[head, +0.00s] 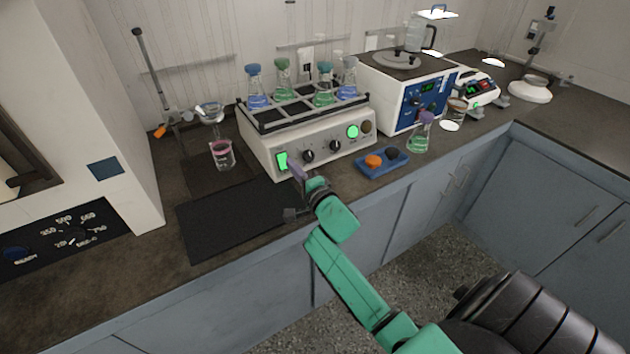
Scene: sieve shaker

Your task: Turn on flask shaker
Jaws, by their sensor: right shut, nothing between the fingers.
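The flask shaker (320,149) is a cream box with a black rack on top, holding several stoppered flasks of blue and green liquid. Its front has a lit green rocker switch (282,162) at the left, two black knobs, a lit green round light (352,131) at the right and a dark round button beside it. My right gripper (296,172) is shut and empty, its tip at the lower right of the green switch. I cannot tell whether it touches the switch. My left gripper is not in view.
A beaker of pink liquid (222,155) stands left of the shaker, behind a dark mat (240,219). A blue tray (383,163) with stoppers and a green flask (420,137) stand to the right. A blue-fronted machine (408,87) stands behind them.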

